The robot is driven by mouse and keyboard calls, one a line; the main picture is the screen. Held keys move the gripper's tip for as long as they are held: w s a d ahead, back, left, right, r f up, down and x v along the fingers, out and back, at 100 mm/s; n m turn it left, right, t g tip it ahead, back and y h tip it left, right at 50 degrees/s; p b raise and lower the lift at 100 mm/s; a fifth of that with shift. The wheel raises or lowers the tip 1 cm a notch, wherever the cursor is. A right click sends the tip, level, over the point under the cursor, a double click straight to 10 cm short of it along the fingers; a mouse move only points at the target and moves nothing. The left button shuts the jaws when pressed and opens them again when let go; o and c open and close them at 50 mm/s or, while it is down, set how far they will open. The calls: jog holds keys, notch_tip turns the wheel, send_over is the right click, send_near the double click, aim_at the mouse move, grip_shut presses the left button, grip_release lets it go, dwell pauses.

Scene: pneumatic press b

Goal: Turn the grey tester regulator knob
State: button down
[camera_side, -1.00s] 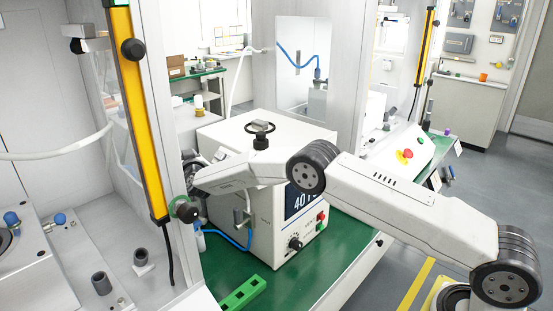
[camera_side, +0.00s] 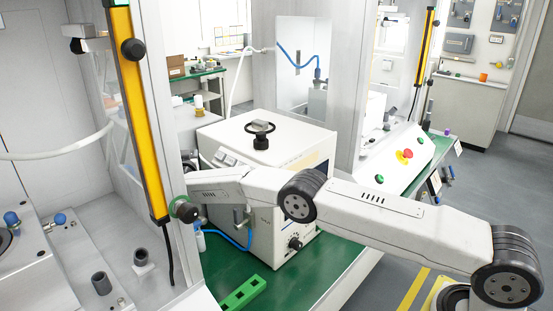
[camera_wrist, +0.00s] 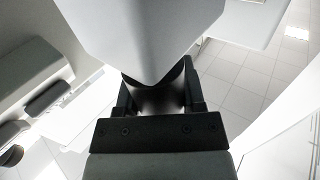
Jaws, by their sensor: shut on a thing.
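The tester (camera_side: 290,150) is a white box on the green bench, with a black handwheel (camera_side: 260,127) on top and a small black dial (camera_side: 294,243) low on its front. In the wrist view, my gripper (camera_wrist: 158,90) has one finger on each side of a dark round knob (camera_wrist: 158,101) and is shut on it. The knob sits against a large smooth grey body (camera_wrist: 140,30), which fits the grey regulator. The knob's far side is hidden. In the side view, my fingers and this knob are hidden behind the frame post and my wrist.
A yellow light-curtain bar (camera_side: 139,110) on a grey post stands close to my wrist. A blue hose (camera_side: 232,241) runs by the tester's left side. A green slotted block (camera_side: 243,294) lies at the bench's front. My forearm crosses before the tester's front.

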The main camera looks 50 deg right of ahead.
dwell(0.3)
jog(key=shift+c, duration=1)
grip_release()
jog(key=shift+s+a, duration=0.1)
jog(key=shift+v, duration=1.2)
jog(key=shift+s+a+r, duration=0.1)
jog(key=shift+r, duration=3.45)
jog(key=shift+r, duration=0.1)
